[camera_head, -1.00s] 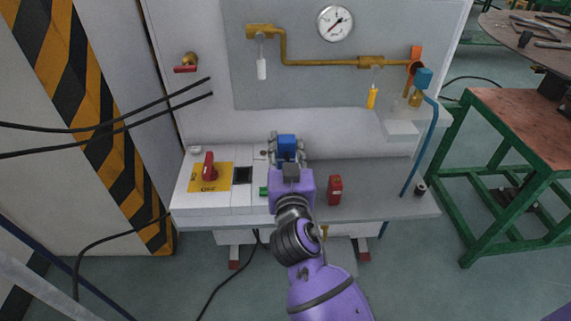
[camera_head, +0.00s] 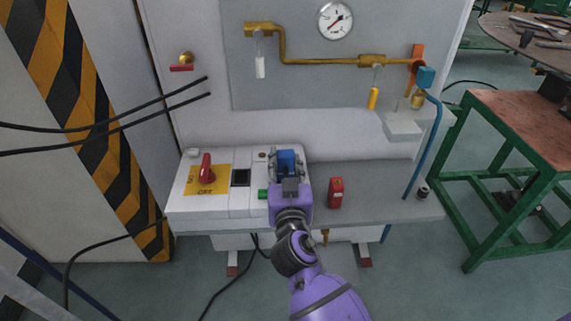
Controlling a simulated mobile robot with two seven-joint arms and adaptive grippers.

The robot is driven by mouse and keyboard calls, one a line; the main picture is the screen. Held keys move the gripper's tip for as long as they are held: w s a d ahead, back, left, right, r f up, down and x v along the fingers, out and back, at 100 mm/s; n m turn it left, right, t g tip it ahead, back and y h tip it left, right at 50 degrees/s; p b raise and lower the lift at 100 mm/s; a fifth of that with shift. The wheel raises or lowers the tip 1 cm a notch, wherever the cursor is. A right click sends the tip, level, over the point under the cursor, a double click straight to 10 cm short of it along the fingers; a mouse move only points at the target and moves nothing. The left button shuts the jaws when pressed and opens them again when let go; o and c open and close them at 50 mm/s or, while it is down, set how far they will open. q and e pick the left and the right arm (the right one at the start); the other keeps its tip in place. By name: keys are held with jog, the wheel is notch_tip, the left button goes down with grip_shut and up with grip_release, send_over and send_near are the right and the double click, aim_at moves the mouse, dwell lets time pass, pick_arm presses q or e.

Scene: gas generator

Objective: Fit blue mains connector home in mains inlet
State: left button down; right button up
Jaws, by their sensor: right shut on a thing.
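The blue mains connector (camera_head: 287,161) is between the fingers of my right gripper (camera_head: 288,168), which is shut on it. The gripper and connector are over the right end of the white control box (camera_head: 212,205), beside the grey bench top. The mains inlet cannot be made out for certain; the gripper covers that end of the box. I cannot tell whether the connector touches anything. My left gripper is not in view.
The box carries a red rotary switch (camera_head: 206,168) on a yellow plate, a dark square window (camera_head: 241,177) and a green part (camera_head: 263,194). A red block (camera_head: 335,192) stands right of my gripper. Brass piping (camera_head: 320,62) runs along the back panel. The right bench top is mostly clear.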

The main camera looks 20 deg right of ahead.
jog(key=shift+f, duration=0.35)
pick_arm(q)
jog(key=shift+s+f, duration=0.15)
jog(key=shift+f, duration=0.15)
pick_arm(e)
jog(key=o, duration=1.3)
jog(key=shift+r, duration=0.1)
jog(key=shift+r, duration=0.3)
jog(key=shift+r+p, duration=0.45)
jog(key=shift+p, duration=0.05)
pick_arm(q)
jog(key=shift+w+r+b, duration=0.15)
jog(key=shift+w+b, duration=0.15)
jog(key=shift+b, duration=0.3)
pick_arm(e)
jog(key=v, duration=1.2)
jog(key=shift+f, duration=0.15)
